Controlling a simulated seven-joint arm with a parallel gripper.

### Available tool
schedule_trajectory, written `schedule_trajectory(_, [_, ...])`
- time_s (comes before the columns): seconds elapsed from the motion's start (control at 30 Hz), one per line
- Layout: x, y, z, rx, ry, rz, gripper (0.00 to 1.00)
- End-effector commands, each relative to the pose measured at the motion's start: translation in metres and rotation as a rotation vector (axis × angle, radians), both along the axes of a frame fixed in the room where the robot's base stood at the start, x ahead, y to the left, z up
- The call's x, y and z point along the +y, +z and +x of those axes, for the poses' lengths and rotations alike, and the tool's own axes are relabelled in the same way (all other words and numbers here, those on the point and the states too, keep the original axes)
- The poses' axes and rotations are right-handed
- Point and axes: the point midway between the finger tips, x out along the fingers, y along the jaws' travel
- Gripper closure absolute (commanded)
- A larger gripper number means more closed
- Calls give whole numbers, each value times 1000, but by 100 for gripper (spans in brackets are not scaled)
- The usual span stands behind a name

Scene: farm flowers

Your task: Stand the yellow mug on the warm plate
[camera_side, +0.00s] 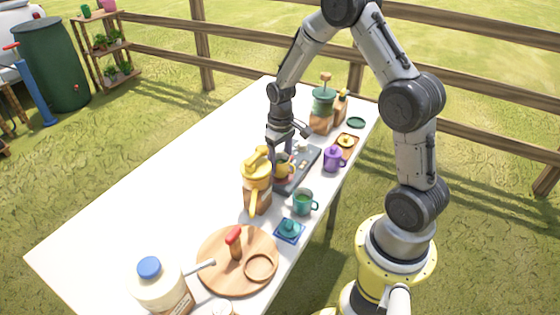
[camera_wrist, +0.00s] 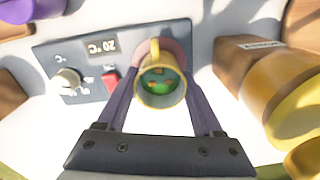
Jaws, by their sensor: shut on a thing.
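The yellow mug (camera_wrist: 160,88) sits between the two fingers of my gripper (camera_wrist: 160,85), which is shut on it. Its inside looks green with orange bits, and its handle points to the top of the wrist view. In the side view the mug (camera_side: 283,166) is partly hidden by my gripper (camera_side: 285,155) and looks upright. The warm plate is a dark grey slab (camera_side: 303,168) with a pinkish round pad (camera_wrist: 181,50). In the wrist view its panel (camera_wrist: 70,57) has a display, a knob and a red switch. The mug is over the pad; I cannot tell whether it touches.
A yellow pot (camera_side: 257,182) stands close left of the plate. A teal mug (camera_side: 303,202) is in front, a purple mug (camera_side: 333,158) to the right. A green jar (camera_side: 322,110) stands behind. A round wooden board (camera_side: 215,272) lies nearer. The table's left side is bare.

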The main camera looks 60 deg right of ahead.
Motion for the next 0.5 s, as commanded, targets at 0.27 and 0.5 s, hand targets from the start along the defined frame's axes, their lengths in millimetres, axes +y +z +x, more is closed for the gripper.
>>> schedule_trajectory(0.27, [0,-2,0,0,0,0,100])
schedule_trajectory(0.5, [0,-2,0,0,0,0,2])
